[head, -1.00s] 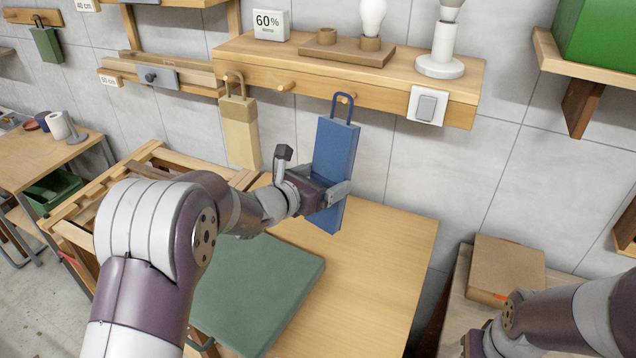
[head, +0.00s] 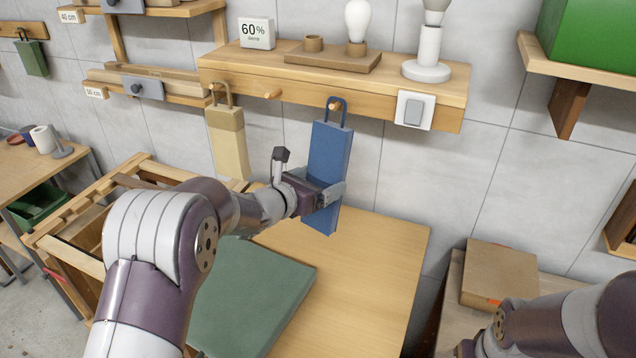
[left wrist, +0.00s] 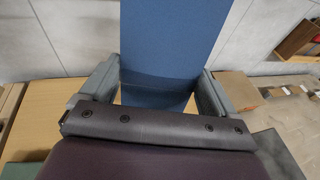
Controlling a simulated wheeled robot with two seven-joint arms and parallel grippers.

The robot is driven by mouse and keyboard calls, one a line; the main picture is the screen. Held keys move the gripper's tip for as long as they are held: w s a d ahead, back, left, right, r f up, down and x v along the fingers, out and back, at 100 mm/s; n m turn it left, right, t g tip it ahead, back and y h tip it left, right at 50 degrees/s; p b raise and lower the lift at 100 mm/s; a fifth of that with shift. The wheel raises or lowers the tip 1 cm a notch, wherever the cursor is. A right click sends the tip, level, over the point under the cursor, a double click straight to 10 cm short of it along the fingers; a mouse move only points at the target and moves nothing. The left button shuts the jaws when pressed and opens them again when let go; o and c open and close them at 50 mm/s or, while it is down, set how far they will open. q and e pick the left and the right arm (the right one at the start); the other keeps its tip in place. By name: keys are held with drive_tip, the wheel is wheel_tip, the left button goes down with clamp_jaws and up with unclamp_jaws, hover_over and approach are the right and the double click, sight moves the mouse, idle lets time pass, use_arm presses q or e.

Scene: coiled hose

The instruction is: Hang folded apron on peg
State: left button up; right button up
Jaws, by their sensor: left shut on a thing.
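The blue folded apron (head: 329,160) hangs upright, slightly tilted, in my left gripper (head: 325,197), with its blue loop (head: 338,101) on top. The gripper is shut on its lower half; in the left wrist view the apron (left wrist: 172,40) stands between the two fingers (left wrist: 155,92). A wooden peg (head: 335,106) on the shelf's front rail shows through the loop's opening. I cannot tell whether the loop is around the peg or just in front of it. My right arm is at the lower right; its fingers are not visible.
A beige apron (head: 228,140) hangs at the left peg, and the middle peg (head: 272,94) is bare. A light switch (head: 414,110) is right of the blue apron. Bulbs stand on the shelf (head: 455,92) above. Below is a table (head: 380,250) with a green cushion-like slab (head: 250,290).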

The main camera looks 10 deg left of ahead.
use_arm(q)
drive_tip(key=o, duration=1)
drive_tip(key=b+v, duration=0.3)
drive_tip(key=v, duration=1)
drive_tip(key=s+f+m+g+y, duration=0.2)
drive_tip(key=s+f+m+g, duration=0.2)
drive_tip(key=m, duration=0.6)
drive_tip(key=s+f+m+g+y, duration=0.2)
drive_tip(key=s+f+m+g, duration=0.2)
drive_tip(key=s+f+m, duration=0.3)
drive_tip(key=s+f+m+g+y, duration=0.2)
drive_tip(key=s+f+m+g, duration=0.2)
drive_tip(key=s+m, duration=0.5)
drive_tip(key=shift+d+f+m+y, duration=0.2)
drive_tip(key=shift+f+m, duration=0.45)
drive_tip(key=shift+m, duration=0.65)
drive_tip(key=shift+d+f+m+y, duration=0.15)
drive_tip(key=shift+f+m, duration=0.5)
drive_tip(key=shift+m, duration=0.65)
